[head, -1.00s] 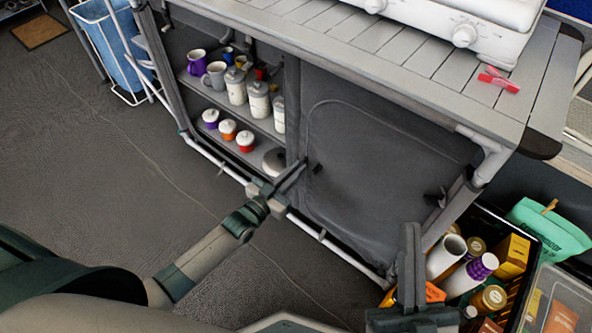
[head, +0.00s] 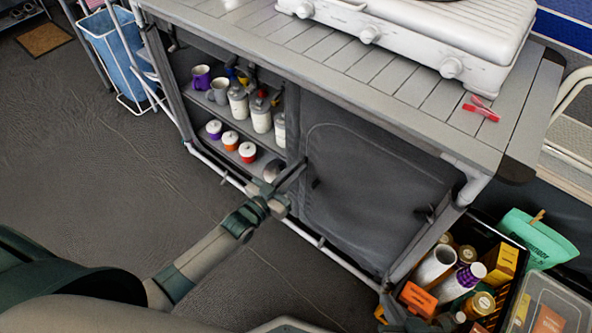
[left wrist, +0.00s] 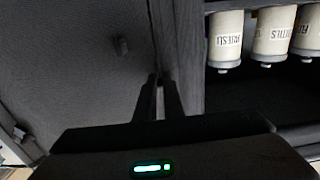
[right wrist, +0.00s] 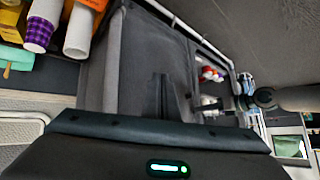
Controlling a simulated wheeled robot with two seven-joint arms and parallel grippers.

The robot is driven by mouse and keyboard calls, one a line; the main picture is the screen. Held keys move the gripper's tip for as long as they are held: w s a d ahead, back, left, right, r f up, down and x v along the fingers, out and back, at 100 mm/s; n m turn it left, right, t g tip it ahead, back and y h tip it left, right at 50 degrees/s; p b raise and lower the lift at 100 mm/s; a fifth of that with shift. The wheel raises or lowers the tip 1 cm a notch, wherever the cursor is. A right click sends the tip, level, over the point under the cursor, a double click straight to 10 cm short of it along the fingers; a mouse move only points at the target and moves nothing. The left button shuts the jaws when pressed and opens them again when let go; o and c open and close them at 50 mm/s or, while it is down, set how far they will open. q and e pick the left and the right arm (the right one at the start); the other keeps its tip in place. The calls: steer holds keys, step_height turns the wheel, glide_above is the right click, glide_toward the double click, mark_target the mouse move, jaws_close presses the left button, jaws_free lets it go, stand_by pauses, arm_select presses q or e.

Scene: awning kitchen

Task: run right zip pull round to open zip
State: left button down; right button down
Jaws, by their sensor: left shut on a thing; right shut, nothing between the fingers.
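A dark grey cloth panel (head: 370,190) with an arched zip line closes the right part of the cabinet. A small dark zip pull (head: 427,211) hangs at its right side. Another dark tab (head: 315,183) is at its left side and also shows in the left wrist view (left wrist: 123,46). My left gripper (head: 302,166) is shut at the panel's left edge, beside the upright; its fingers hide what they hold. My right gripper (right wrist: 161,78) is shut and empty, pointing at the panel, apart from the right pull.
Open shelves with mugs (head: 201,78) and jars (head: 248,152) are left of the panel. A crate (head: 516,310) of tubes and boxes stands by the cabinet's right leg. A stove (head: 440,40) and red peg (head: 481,109) are on top. Floor in front is clear.

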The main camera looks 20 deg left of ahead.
steer(key=s+d+f+g+h+p, duration=0.2)
steer(key=s+d+g+h+p, duration=0.1)
steer(key=s+d+g+p, duration=0.5)
step_height(320, 180, down, 18)
steer(key=d+t+p, duration=0.2)
steer(key=p, duration=0.4)
steer(key=shift+w+a+r+t+p, duration=0.3)
steer(key=shift+w+a+t+p, duration=0.3)
steer(key=shift+w+a+p, duration=0.2)
steer(key=shift+w+a+r+t+p, duration=0.3)
steer(key=shift+w+a+t+p, duration=0.35)
steer(key=shift+w+p, duration=0.2)
steer(key=shift+a, duration=0.1)
